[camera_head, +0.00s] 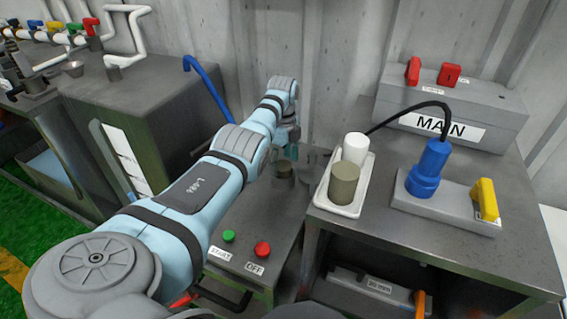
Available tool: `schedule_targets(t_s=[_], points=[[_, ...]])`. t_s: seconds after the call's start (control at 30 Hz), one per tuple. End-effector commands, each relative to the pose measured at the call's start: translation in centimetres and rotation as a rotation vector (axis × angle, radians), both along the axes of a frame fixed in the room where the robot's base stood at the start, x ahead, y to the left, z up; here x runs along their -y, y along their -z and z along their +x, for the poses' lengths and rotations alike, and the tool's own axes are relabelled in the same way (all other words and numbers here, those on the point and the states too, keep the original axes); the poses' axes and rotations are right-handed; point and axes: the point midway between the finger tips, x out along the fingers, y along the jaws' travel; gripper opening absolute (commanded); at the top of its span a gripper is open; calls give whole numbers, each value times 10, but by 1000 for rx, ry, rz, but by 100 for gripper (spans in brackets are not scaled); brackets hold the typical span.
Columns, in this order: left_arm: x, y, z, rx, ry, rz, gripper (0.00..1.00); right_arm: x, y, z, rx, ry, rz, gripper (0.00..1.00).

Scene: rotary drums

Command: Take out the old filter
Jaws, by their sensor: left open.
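A grey-brown cylinder (344,184), which looks like a used filter, stands in a white tray (349,210) on the right bench. A clean white cylinder (356,148) stands behind it in the same tray. A short dark round part (284,169) sits on top of the lower machine, left of the tray; I cannot tell whether it is a filter or a housing. My left gripper (291,151) is open above and close to this dark part, partly hidden by my own arm. Contact cannot be seen. My right gripper is not in view.
The lower machine has a green START button (228,236) and a red OFF button (263,249). On the right bench are a grey MAIN box (480,105), a blue plug (430,165) with a black cable, and a yellow switch (485,200). Pipes with coloured valves stand at far left.

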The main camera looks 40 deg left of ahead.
Motion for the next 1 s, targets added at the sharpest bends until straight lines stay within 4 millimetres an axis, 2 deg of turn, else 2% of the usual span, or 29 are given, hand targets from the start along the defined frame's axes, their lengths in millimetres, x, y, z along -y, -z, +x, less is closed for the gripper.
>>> schedule_targets(t_s=[0.03,0.07,0.27,0.5,0.6,0.87,1.0], points=[[0,13,0,-1,0,0,66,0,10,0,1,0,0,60],[0,16,0,-1,0,0,66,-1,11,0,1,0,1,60],[0,15,0,1,0,0,66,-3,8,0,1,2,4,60],[0,15,0,1,0,0,28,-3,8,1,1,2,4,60],[0,15,0,1,0,0,14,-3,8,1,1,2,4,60],[0,12,0,1,0,0,14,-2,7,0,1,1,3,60],[0,-3,0,2,0,1,14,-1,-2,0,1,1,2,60]])
